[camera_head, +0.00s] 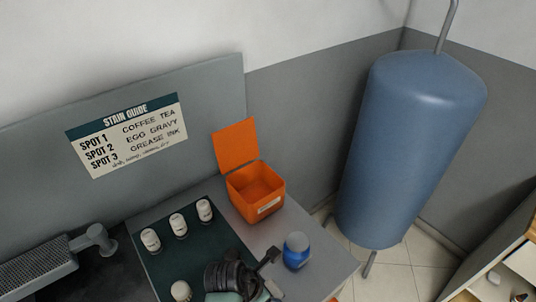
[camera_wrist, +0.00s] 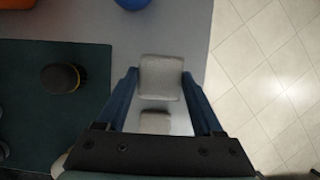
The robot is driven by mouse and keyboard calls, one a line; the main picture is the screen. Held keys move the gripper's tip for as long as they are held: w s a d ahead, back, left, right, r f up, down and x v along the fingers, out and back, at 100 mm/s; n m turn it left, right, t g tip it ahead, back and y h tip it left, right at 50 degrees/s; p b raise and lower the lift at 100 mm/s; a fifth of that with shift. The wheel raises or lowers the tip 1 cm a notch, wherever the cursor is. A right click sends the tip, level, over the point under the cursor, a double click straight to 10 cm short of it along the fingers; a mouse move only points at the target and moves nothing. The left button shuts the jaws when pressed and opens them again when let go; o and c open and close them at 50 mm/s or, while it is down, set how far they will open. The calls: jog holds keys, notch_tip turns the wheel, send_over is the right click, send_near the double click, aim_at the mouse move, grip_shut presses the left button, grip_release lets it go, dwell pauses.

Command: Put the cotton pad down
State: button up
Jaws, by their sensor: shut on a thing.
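My gripper (camera_wrist: 161,88) is shut on the cotton pad (camera_wrist: 161,78), a pale grey, squarish piece between its two blue fingers in the wrist view. A smaller pale piece (camera_wrist: 155,122) shows nearer the palm; I cannot tell if it is part of the pad. Below the pad is the bare grey tabletop, right of the dark green mat (camera_wrist: 60,125). I cannot tell the height of the pad above the table. In the head view my gripper (camera_head: 270,274) is over the table's front part, and the pad cannot be made out there.
An open orange box (camera_head: 267,205) stands at the back of the table (camera_head: 290,220). A blue jar (camera_head: 296,251) is near the right edge. Several white bottles (camera_head: 204,210) stand on the mat. A dark round-topped object (camera_wrist: 62,77) is left of my gripper. A blue tank (camera_head: 410,150) stands beyond.

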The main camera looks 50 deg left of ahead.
jog(key=shift+f, duration=2.45)
jog(key=shift+f, duration=0.2)
jog(key=o, duration=1.4)
jog(key=shift+o, duration=0.2)
jog(key=shift+r, duration=0.15)
